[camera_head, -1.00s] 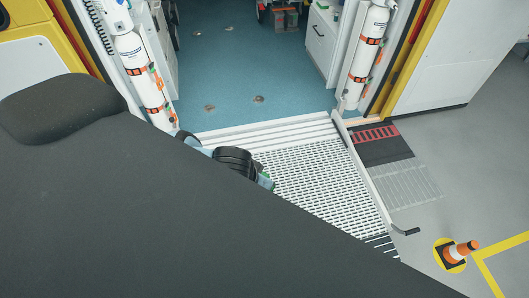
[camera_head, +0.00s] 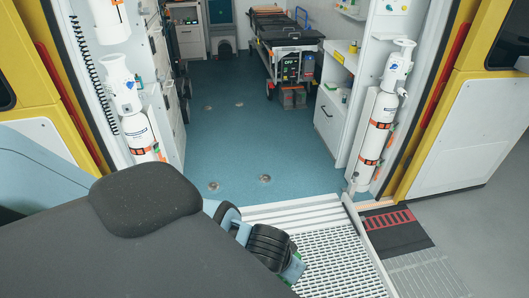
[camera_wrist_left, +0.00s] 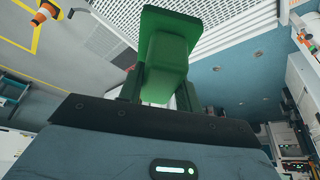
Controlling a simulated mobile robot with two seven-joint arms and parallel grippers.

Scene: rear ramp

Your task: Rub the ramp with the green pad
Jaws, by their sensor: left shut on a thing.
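The ramp (camera_head: 335,255) is a white perforated panel at the rear doorway, low in the head view. It also shows at the top of the wrist view (camera_wrist_left: 230,18). The green pad (camera_wrist_left: 165,62) has a wide flat plate and a block-shaped grip. My left gripper (camera_wrist_left: 158,92) is shut on the block, with dark fingers on both sides. In the head view my left wrist is over the ramp's left side. My own dark arm shell hides much of the ramp there. I cannot tell whether the pad touches the ramp. My right gripper is not in view.
White cylinders (camera_head: 378,130) are mounted right of the doorway, with others (camera_head: 138,125) on the left. A stretcher (camera_head: 287,45) stands inside on the blue floor (camera_head: 235,150). The blue floor just inside is mostly clear.

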